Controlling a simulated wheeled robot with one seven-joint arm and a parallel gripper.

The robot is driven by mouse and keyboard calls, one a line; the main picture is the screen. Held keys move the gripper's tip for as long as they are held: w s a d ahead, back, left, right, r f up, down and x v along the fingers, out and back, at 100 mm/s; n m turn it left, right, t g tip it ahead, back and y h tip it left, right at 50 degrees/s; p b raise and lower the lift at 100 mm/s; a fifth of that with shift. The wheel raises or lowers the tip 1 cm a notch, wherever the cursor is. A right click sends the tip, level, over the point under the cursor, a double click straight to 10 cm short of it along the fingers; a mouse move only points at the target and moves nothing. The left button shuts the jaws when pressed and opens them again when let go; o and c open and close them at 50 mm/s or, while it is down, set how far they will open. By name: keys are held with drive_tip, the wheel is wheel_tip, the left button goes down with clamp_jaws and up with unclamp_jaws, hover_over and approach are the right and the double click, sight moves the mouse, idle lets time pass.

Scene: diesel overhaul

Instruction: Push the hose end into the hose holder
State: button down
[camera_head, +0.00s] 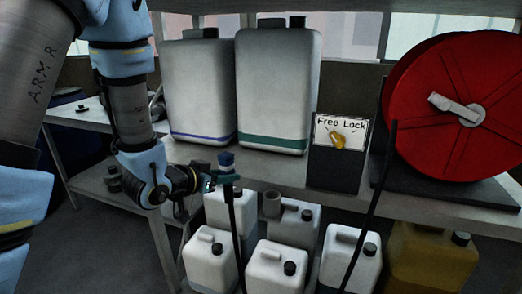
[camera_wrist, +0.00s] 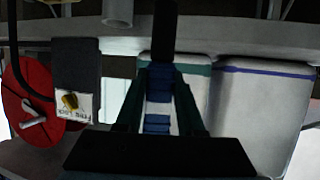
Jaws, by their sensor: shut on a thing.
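My gripper (camera_head: 216,178) is shut on the hose end (camera_head: 226,160), a blue piece standing upright at the front of the bench. In the wrist view the blue hose end (camera_wrist: 157,122) lies between the two green fingers (camera_wrist: 158,95). The black hose (camera_head: 237,232) hangs straight down from it. A short grey cylinder (camera_head: 271,204) at the bench's front edge looks like the hose holder. It is to the right of my gripper and slightly lower, apart from the hose end. It also shows at the top of the upside-down wrist view (camera_wrist: 118,12).
A red hose reel (camera_head: 440,110) stands at the right, its hose hanging past the bench edge. The Free Lock panel (camera_head: 340,160) and two large white canisters (camera_head: 278,90) stand on the bench (camera_head: 385,205). Several smaller canisters (camera_head: 275,268) and a yellow one (camera_head: 430,258) are below.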

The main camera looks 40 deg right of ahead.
drive_tip(key=s+d+r+m+g+p, duration=0.2)
drive_tip(key=s+d+r+m+g, duration=0.25)
drive_tip(key=s, duration=0.45)
drive_tip(key=w+d+f+n+b, duration=0.1)
drive_tip(key=w+d+f, duration=0.1)
drive_tip(key=w+d, duration=0.2)
drive_tip(key=d+t, duration=0.1)
drive_tip(key=d, duration=0.2)
drive_tip(key=shift+w+f+h+b, duration=0.2)
drive_tip(key=shift+w+h+b, duration=0.15)
drive_tip(key=shift+h+b, duration=0.05)
drive_tip(key=shift+f+b, duration=0.35)
drive_tip(key=shift+b, duration=0.05)
drive_tip(key=shift+f+b, duration=0.3)
drive_tip(key=shift+f, duration=0.05)
drive_tip(key=shift+f+b, duration=2.75)
drive_tip(key=shift+f, duration=0.55)
drive_tip(key=shift+c, duration=2.2)
unclamp_jaws()
